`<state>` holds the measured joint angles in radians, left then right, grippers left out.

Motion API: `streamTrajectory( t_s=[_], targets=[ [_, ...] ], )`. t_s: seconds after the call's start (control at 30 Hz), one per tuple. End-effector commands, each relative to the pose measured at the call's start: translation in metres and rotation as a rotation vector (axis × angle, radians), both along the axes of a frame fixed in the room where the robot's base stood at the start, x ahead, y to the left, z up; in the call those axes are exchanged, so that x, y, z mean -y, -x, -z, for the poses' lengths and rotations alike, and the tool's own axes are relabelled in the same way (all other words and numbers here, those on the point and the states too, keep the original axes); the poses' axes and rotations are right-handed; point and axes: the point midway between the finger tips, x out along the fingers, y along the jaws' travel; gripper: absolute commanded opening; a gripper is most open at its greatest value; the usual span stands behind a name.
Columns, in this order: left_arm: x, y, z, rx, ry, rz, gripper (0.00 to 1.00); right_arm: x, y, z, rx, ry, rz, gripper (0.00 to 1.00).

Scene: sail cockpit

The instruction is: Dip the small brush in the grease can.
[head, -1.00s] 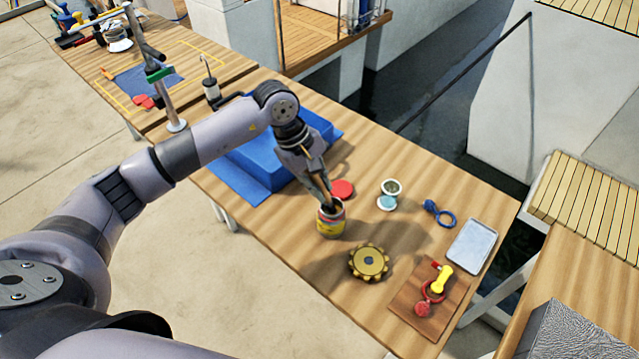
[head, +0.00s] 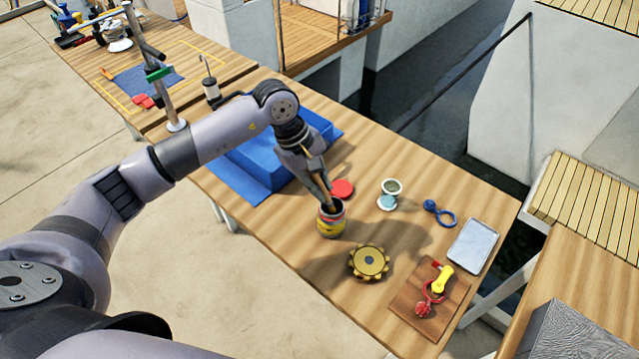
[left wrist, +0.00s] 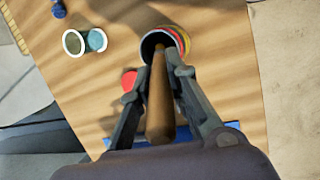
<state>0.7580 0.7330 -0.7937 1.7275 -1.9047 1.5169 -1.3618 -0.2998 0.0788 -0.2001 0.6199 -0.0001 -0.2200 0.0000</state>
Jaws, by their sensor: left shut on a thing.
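The grease can (head: 331,226) is a yellow and red tin standing upright on the wooden table; its open dark mouth also shows in the left wrist view (left wrist: 180,38). My left gripper (head: 326,196) is right above the can's mouth. It is shut on the brush, whose brown wooden handle (left wrist: 159,100) runs between the fingers in the left wrist view. The far end of the brush goes into the can's opening, so its bristles are hidden. I cannot tell how deep they reach. My right gripper is not in view.
A red lid (head: 342,189) lies behind the can. A gold toothed wheel (head: 369,262) lies in front. A small jar (head: 391,187), a blue shackle-like piece (head: 440,214), a grey tray (head: 472,246) and a brown board (head: 412,309) are to the right. A blue bin (head: 250,155) stands behind my arm.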

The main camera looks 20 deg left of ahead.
Motion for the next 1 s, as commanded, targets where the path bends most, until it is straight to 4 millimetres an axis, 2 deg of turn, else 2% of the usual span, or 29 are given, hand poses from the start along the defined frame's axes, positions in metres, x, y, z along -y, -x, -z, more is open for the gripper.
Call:
streamTrajectory(
  t_s=[1.0],
  targets=[
    [-0.0004, 0.0018, 0.0039, -0.007, -0.004, 0.001, 0.00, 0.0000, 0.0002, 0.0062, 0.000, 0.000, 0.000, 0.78]
  ],
)
